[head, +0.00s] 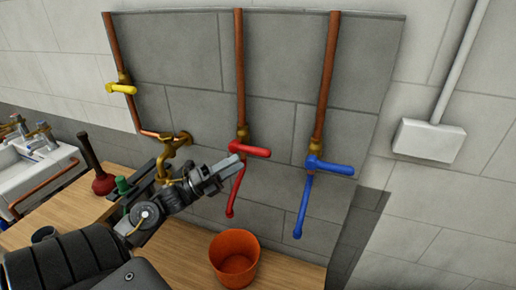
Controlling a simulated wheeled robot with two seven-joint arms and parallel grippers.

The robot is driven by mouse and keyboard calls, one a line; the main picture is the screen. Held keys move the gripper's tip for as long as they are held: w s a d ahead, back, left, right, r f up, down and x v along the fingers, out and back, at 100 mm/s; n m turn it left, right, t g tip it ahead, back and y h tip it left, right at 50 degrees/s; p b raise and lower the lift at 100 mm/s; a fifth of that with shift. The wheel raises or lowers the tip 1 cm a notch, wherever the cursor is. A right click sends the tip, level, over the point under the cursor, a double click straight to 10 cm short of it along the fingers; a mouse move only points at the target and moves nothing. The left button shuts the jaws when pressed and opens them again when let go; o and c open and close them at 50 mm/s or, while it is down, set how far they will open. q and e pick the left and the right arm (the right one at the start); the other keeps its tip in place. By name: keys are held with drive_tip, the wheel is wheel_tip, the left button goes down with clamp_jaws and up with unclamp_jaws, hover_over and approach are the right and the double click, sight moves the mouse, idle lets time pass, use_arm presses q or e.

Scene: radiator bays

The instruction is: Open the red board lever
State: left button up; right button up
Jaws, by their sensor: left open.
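The red lever (252,150) is on a brass valve at the foot of the middle copper pipe on the grey tiled board (275,88). Its handle points right, nearly level across the pipe. A red spout (236,195) hangs below it, slanting down and left. My left gripper (238,163) is open, with its fingertips just left of and below the red handle, in front of the top of the spout. I cannot tell if they touch it. No object shows between the fingers. My right gripper is not in view.
A blue lever (332,166) with a blue spout is to the right, and a yellow lever (122,89) is at upper left. A brass tap (172,148) is behind my arm. An orange bucket (234,258) stands on the wooden counter (285,272). A plunger (103,182) and sink are left.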

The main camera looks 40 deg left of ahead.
sight(256, 152)
use_arm(q)
drive_tip(key=p+x, duration=0.2)
drive_tip(key=x, duration=0.4)
drive_tip(key=shift+w+d+r+p, duration=0.1)
drive_tip(key=shift+w+r+p, duration=0.1)
drive_tip(key=shift+w+p, duration=0.1)
drive_tip(key=shift+w+d+r, duration=0.15)
drive_tip(key=shift+w+d, duration=0.15)
drive_tip(key=shift+w, duration=0.15)
drive_tip(key=shift+w+d, duration=0.1)
drive_tip(key=shift+w, duration=0.1)
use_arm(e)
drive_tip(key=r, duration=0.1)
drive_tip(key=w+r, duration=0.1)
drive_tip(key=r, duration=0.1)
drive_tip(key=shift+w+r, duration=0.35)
use_arm(q)
drive_tip(key=shift+s, duration=0.1)
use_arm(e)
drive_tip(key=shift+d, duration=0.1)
use_arm(q)
clamp_jaws()
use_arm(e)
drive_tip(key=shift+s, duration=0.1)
